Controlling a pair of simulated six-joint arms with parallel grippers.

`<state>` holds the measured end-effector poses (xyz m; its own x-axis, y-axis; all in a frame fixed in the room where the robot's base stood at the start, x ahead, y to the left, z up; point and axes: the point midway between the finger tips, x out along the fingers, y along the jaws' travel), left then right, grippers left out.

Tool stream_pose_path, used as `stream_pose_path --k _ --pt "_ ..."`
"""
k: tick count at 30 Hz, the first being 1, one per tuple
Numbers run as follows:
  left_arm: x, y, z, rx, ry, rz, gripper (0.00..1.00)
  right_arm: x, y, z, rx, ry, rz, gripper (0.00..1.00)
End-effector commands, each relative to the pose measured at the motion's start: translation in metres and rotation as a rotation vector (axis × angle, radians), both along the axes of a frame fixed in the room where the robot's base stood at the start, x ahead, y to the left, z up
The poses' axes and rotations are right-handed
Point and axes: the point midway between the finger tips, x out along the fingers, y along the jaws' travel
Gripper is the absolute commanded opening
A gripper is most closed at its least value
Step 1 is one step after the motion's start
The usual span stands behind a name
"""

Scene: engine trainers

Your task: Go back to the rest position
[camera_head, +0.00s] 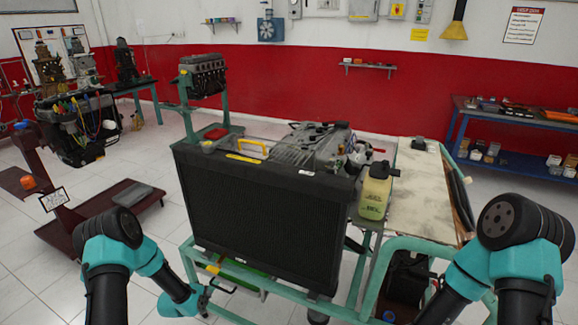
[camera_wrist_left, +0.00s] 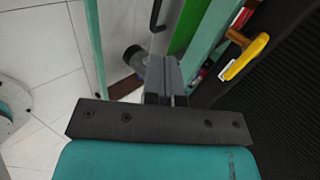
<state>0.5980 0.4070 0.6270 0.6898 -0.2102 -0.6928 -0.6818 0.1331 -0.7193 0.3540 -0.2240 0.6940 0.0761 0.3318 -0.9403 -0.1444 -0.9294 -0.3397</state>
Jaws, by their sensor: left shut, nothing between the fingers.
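My left gripper (camera_head: 222,287) is low at the left front of the green engine stand (camera_head: 372,275), below the lower left part of the black radiator (camera_head: 262,215). In the left wrist view its grey fingers (camera_wrist_left: 164,78) are together with nothing between them. It looks apart from the radiator; whether it touches the stand's lower frame I cannot tell. My right arm comes in at the right, in front of the stand, and its gripper is out of view.
A yellow-green bottle (camera_head: 374,192) and a worn board (camera_head: 420,190) are on the stand's right side. A yellow handle (camera_wrist_left: 246,56) shows near the gripper in the left wrist view. A dark red stand (camera_head: 100,215) is at the left. Open tiled floor lies between the stands.

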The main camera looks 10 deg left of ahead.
Motion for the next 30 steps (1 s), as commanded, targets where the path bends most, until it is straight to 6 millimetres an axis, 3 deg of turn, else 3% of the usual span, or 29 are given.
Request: stream_pose_path --k 5,11,21,30 --pt "-0.019 -0.029 0.003 -0.160 0.117 0.134 0.00 0.000 0.000 0.000 0.000 0.000 0.000 0.43" --pt "-0.056 -0.071 0.010 -0.398 0.321 0.390 0.00 0.000 0.000 0.000 0.000 0.000 0.000 0.43" --pt "-0.133 -0.132 0.030 -0.704 0.672 0.903 0.00 0.000 0.000 0.000 0.000 0.000 0.000 0.43" --pt "-0.209 -0.171 0.055 -0.847 0.921 1.424 0.00 0.000 0.000 0.000 0.000 0.000 0.000 0.43"
